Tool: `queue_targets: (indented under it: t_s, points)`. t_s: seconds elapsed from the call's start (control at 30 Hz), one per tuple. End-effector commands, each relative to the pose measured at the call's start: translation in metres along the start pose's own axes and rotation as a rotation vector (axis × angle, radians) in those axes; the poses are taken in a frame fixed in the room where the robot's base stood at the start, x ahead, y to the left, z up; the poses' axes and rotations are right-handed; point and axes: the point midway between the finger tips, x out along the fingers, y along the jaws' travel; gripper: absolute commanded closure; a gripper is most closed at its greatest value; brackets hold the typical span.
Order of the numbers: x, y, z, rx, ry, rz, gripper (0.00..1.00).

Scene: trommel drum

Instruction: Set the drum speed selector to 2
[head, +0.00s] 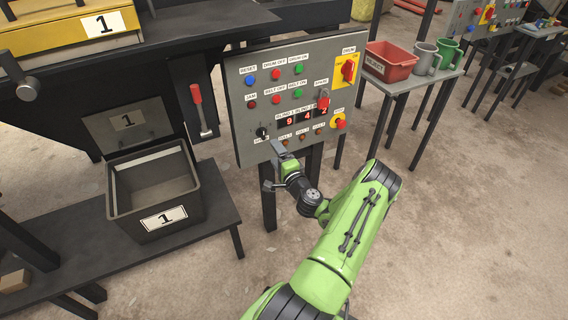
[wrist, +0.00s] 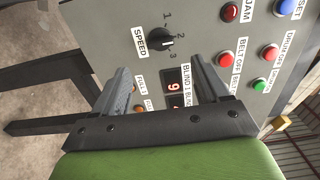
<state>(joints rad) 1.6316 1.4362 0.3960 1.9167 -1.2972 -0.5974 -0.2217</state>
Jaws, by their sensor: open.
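In the head view the selector (head: 262,133) is at the panel's lower left. My gripper (wrist: 161,78) is open and empty, its two fingers apart, pointing at the panel. The selector shows beyond the fingertips, between them, and appears untouched. In the head view my gripper (head: 272,166) is just below the selector.
The panel (head: 240,105) carries several buttons, a red display (wrist: 173,86), a red-and-yellow drum switch (head: 348,70) and a stop button (head: 339,124). A red lever (head: 196,94) and a grey bin (head: 155,190) stand to the left. Open floor lies right.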

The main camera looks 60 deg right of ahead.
Motion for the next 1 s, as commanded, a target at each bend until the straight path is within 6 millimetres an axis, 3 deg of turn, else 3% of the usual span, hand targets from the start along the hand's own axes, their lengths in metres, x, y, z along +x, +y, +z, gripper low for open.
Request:
queue_targets:
  t_s: [0.1, 0.3, 1.0]
  points:
    - [-0.033, 0.0, -0.001, 0.008, 0.003, 0.004, 0.26]
    - [-0.062, 0.0, -0.001, 0.002, 0.002, 0.001, 0.26]
    - [-0.061, -0.004, 0.006, -0.016, -0.025, -0.001, 0.26]
